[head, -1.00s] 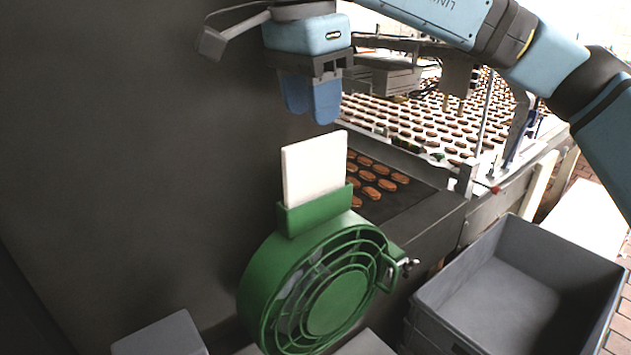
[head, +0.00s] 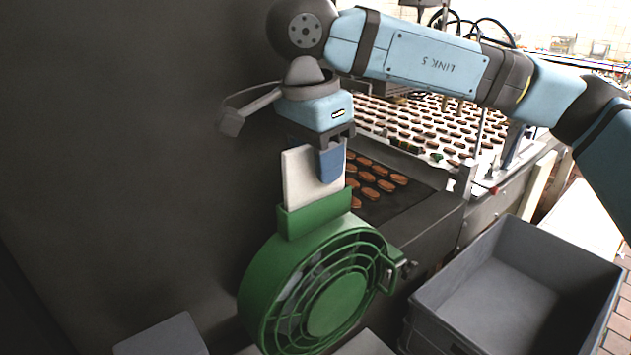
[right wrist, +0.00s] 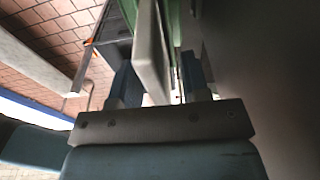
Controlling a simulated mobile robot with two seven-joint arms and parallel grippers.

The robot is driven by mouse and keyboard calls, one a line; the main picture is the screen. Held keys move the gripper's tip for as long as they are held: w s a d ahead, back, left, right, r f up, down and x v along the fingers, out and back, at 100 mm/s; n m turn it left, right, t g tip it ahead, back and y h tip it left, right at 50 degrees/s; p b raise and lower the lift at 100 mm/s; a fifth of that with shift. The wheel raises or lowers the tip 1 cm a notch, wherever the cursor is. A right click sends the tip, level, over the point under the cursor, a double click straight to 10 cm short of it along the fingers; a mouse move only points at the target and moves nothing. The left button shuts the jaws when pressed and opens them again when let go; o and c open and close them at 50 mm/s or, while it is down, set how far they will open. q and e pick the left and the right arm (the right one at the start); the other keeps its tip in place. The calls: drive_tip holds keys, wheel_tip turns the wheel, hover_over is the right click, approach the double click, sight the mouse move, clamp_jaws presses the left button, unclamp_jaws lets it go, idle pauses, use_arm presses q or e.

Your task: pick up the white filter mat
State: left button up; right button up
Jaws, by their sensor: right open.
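The white filter mat (head: 305,178) stands upright in the slot on top of the round green fan housing (head: 262,290). My right gripper (head: 322,170) is at the top of the mat, pointing down. One blue finger shows in front of the mat; the other is mostly hidden behind it in the head view. In the right wrist view the mat (right wrist: 150,50) stands between the two blue fingers of the gripper (right wrist: 160,85). The fingers are apart, with a gap visible on the right side. My left gripper is not in view.
A grey open crate (head: 520,290) stands at the lower right and looks empty. A conveyor with rows of brown cookies (head: 440,125) runs behind. A dark wall or panel (head: 120,150) fills the left side, close to the gripper.

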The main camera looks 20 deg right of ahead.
drive_tip(key=shift+f+b, duration=0.25)
drive_tip(key=shift+b, duration=0.15)
idle(0.4)
clamp_jaws()
